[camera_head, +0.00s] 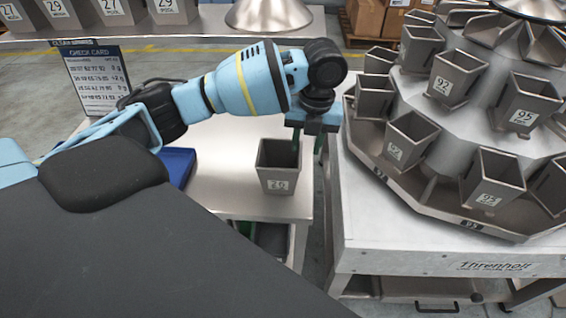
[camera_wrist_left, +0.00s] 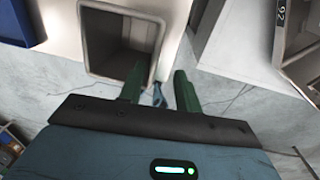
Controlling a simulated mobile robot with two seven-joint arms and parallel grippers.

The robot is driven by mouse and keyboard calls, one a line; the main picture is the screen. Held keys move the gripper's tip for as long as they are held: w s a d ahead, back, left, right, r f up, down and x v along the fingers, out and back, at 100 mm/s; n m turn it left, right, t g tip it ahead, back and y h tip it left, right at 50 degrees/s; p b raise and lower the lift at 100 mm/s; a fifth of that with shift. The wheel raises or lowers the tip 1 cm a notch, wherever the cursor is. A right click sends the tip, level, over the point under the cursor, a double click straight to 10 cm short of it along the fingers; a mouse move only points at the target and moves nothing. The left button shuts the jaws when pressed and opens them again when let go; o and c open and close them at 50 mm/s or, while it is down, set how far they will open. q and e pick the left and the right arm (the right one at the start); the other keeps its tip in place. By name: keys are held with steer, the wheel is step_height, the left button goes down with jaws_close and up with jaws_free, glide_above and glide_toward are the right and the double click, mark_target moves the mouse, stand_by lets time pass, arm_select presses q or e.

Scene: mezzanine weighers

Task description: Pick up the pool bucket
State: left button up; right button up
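A grey, square, open-topped metal bucket (camera_head: 279,168) with a white label that seems to read 26 stands upright on a pale side table (camera_head: 228,186). I take it as the pool bucket. In the left wrist view the empty-looking bucket (camera_wrist_left: 92,32) is at the upper left, its open mouth facing the camera. My left gripper (camera_head: 308,147) is above the bucket's right side, green fingers pointing down and apart. In the left wrist view the fingers (camera_wrist_left: 159,86) have nothing between them; one overlaps the bucket's near corner and the other is outside it. Contact cannot be told. My right gripper is not in view.
A large round weigher (camera_head: 425,190) with several numbered buckets stands close on the right. A blue tray (camera_head: 177,166) lies left of the bucket. A check card (camera_head: 96,78) stands behind my left arm. More numbered buckets (camera_head: 115,10) line a rear counter.

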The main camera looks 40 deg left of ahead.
mark_target(300, 155)
arm_select(q)
steer(key=f, duration=0.2)
steer(key=a+f, duration=0.1)
steer(key=f, duration=0.3)
steer(key=shift+s+a+f, duration=0.25)
steer(key=shift+s+f, duration=0.1)
steer(key=shift+f, duration=0.45)
steer(key=shift+f, duration=0.25)
jaws_close()
stand_by(0.5)
